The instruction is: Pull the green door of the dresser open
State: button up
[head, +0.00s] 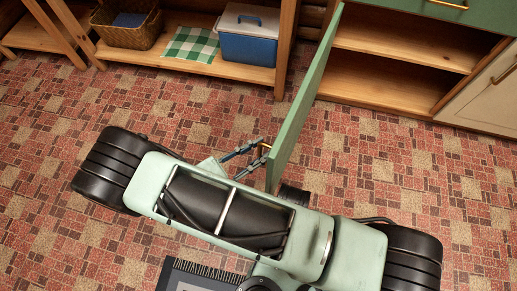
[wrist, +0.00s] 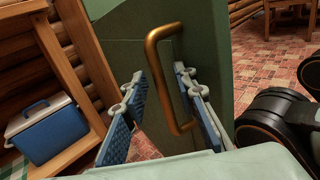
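The green door (head: 305,105) of the dresser (head: 437,43) stands swung wide open in the head view, seen nearly edge-on, with the dresser's wooden shelves exposed. In the wrist view the door's green face (wrist: 217,75) fills the middle. Its brass handle (wrist: 153,80) is a curved bar on that face. My gripper (head: 261,150) is at the door's near free edge. In the wrist view my gripper (wrist: 160,85) has its two blue-padded fingers apart, one on each side of the handle, with visible space between them. I cannot tell whether the right finger touches the handle.
A cream door (head: 486,88) and a green drawer (head: 465,12) are on the dresser. Left of it is a wooden shelf unit (head: 185,66) with a blue cooler (head: 247,45), a checkered cloth (head: 190,45) and a basket (head: 128,28). Patterned floor is clear around the door.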

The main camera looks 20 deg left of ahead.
jog(key=v, duration=1.2)
dwell(0.4)
